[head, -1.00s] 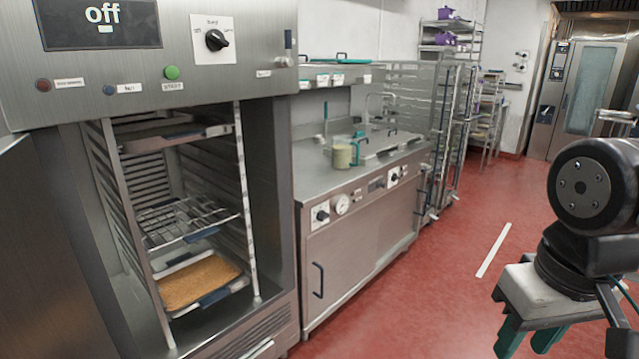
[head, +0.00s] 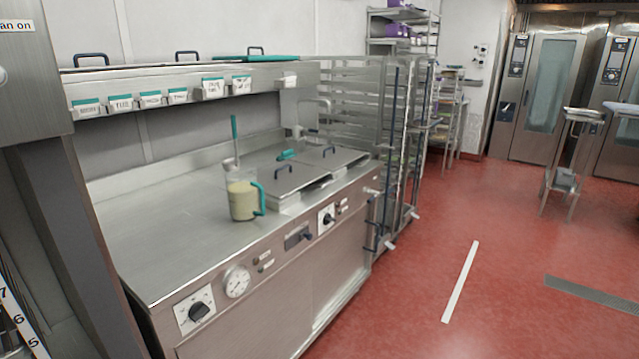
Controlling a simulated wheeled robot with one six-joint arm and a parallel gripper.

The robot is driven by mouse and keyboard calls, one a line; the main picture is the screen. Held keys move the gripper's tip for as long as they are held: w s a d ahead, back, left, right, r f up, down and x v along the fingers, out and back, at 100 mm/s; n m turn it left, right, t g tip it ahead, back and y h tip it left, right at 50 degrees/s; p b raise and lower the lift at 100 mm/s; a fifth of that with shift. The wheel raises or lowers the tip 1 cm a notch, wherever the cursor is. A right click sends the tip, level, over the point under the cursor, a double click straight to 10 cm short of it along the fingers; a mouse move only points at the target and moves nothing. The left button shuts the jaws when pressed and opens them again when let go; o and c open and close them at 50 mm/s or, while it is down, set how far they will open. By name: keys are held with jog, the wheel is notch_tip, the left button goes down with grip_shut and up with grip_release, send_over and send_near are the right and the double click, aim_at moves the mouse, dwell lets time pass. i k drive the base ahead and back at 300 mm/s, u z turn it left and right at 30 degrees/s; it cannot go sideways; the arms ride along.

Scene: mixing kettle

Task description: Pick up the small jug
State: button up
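A small clear jug (head: 242,197) with a teal handle stands upright on the steel counter (head: 165,230). It holds a pale yellowish content. Its handle is on the right side of it in the head view. A utensil with a teal handle (head: 234,140) rises at the jug's back left; I cannot tell whether it stands in the jug or behind it. My gripper is not in the head view now.
Steel lids with dark handles (head: 290,180) lie on the counter just right of the jug. A labelled shelf (head: 185,85) runs above the counter's back. A wheeled rack (head: 395,150) stands beyond the counter. The red floor (head: 420,270) in front is clear.

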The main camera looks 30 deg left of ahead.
aim_at(242, 186)
jog(key=z, duration=0.05)
jog(key=i, duration=1.5)
jog(key=u, duration=1)
jog(key=i, duration=1)
jog(key=u, duration=1.05)
jog(key=i, duration=0.25)
jog(key=u, duration=0.2)
